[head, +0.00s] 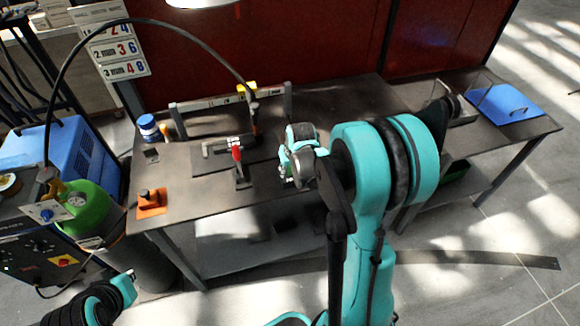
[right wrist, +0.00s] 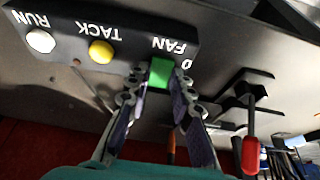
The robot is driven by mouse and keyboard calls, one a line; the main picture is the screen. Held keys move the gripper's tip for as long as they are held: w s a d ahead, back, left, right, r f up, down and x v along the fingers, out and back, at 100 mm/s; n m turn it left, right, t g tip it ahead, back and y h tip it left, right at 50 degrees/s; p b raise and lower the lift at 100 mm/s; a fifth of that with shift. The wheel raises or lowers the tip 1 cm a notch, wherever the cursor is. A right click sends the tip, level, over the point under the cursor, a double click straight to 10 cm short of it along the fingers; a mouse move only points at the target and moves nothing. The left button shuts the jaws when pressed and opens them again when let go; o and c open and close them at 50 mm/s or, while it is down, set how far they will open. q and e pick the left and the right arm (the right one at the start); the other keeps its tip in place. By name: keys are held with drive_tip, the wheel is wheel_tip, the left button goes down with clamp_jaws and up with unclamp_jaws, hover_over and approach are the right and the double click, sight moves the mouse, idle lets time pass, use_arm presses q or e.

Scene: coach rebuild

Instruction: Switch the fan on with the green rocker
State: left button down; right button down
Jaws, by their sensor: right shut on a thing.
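The green rocker (right wrist: 160,72) sits on a dark control box (right wrist: 125,52), upside down in the right wrist view, beside the word FAN. My right gripper (right wrist: 158,84) has one finger on either side of the rocker and is shut on it. In the head view my right gripper (head: 289,166) is over the middle of the workbench, and my wrist and arm hide the control box there. I cannot make out a fan. Only part of my left arm shows at the lower left of the head view; its gripper is out of view.
A yellow button (right wrist: 101,51) marked TACK and a white button (right wrist: 41,40) marked RUN share the box. A red-handled clamp (head: 238,156) stands left of my right gripper on the workbench (head: 205,187). A blue tray (head: 510,106) lies at the right end.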

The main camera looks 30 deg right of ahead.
drive_tip(key=shift+w+r+g+p, duration=0.1)
drive_tip(key=shift+w+g+p, duration=0.25)
drive_tip(key=shift+g, duration=0.55)
drive_tip(key=g, duration=0.1)
drive_tip(key=g+y, duration=0.1)
drive_tip(key=shift+w+d+g, duration=0.15)
drive_tip(key=shift+w+g, duration=0.05)
drive_tip(key=shift+g, duration=0.2)
drive_tip(key=c, duration=1.3)
unclamp_jaws()
drive_tip(key=r, duration=1.2)
drive_tip(key=shift+w, duration=0.25)
